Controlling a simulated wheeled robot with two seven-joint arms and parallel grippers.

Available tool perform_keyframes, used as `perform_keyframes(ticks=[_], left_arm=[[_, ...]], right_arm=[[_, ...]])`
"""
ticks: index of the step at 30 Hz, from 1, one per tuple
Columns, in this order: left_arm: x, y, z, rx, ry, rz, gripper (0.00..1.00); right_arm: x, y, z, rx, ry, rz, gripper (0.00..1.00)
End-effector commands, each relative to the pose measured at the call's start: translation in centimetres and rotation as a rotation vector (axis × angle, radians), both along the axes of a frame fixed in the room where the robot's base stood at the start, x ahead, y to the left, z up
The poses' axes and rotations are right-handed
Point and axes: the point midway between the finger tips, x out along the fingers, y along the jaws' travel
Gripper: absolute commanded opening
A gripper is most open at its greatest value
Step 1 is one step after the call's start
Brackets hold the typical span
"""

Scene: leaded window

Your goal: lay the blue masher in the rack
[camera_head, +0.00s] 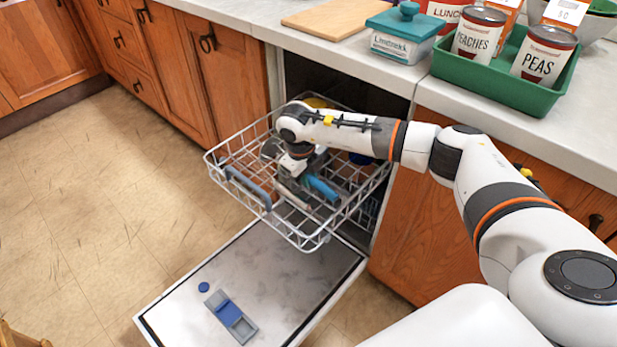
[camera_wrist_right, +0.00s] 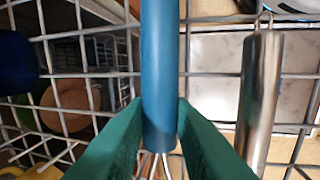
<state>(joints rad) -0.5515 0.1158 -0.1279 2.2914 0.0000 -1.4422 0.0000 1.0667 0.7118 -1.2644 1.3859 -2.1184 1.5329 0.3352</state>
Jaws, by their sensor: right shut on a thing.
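The blue masher's handle (camera_wrist_right: 160,60) runs down the middle of the right wrist view, with thin metal wires below its lower end. It also shows in the head view (camera_head: 322,188), inside the rack's outline. My right gripper (camera_wrist_right: 161,118), with green fingers, is shut on this handle; in the head view the gripper (camera_head: 302,178) is over the rack, partly hidden by my wrist. The white wire rack (camera_head: 296,237) is pulled out above the open dishwasher door. Its wires (camera_wrist_right: 90,75) pass behind the handle; I cannot tell whether the masher touches them. My left gripper is not in view.
A steel utensil (camera_wrist_right: 260,95) lies right of the masher in the wrist view. A dark blue item (camera_wrist_right: 17,62) and a brown round item (camera_wrist_right: 68,104) are at left. The dishwasher door (camera_head: 285,268) lies open below. A green tray (camera_head: 510,87) stands on the counter.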

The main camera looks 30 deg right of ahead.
Motion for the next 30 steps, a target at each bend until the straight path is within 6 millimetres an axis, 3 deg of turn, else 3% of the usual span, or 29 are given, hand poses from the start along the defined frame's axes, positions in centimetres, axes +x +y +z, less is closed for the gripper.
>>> perform_keyframes(ticks=[11, 12, 16, 27, 30], left_arm=[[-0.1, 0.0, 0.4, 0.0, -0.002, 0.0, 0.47], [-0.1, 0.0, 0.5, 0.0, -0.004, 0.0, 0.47], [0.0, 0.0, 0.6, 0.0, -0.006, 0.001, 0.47], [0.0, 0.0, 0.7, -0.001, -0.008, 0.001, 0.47], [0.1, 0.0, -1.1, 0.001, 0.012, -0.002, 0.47]], right_arm=[[0.0, 0.0, -0.2, 0.0, 0.0, 0.0, 0.0], [0.0, 0.0, -0.2, 0.0, 0.0, 0.0, 0.23], [0.0, 0.0, -0.2, 0.0, 0.0, 0.0, 0.43], [0.0, 0.0, 0.1, 0.0, 0.0, 0.0, 0.43], [0.1, -0.2, 0.8, -0.001, -0.002, -0.002, 0.43]])
